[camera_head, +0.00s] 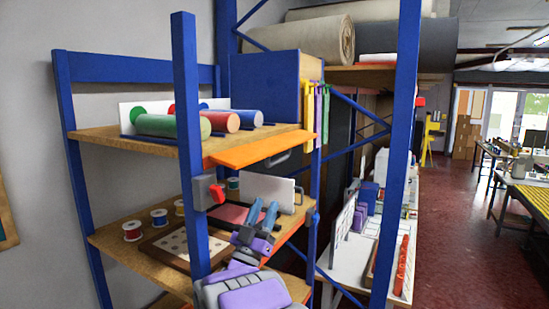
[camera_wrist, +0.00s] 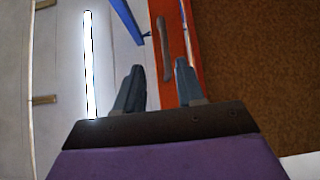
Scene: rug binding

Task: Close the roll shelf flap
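The orange roll shelf flap (camera_head: 250,149) sticks out from the front edge of the upper wooden shelf, nearly level, with a grey handle (camera_head: 279,158) on its right part. Colored rolls (camera_head: 222,122) lie on the shelf behind it. My gripper (camera_head: 264,203) is below the flap, with its fingers pointing up and apart from it. In the wrist view, my gripper (camera_wrist: 160,66) is open and empty. The orange flap (camera_wrist: 181,25) and its handle (camera_wrist: 164,50) show beyond the fingertips, the handle roughly between them in the picture.
A blue post (camera_head: 187,150) stands in front of the shelves, left of my gripper. The lower shelf (camera_head: 125,245) holds spools (camera_head: 160,217) and a framed panel (camera_head: 178,248). A grey box with a red knob (camera_head: 207,192) is on the post. The red floor at right is open.

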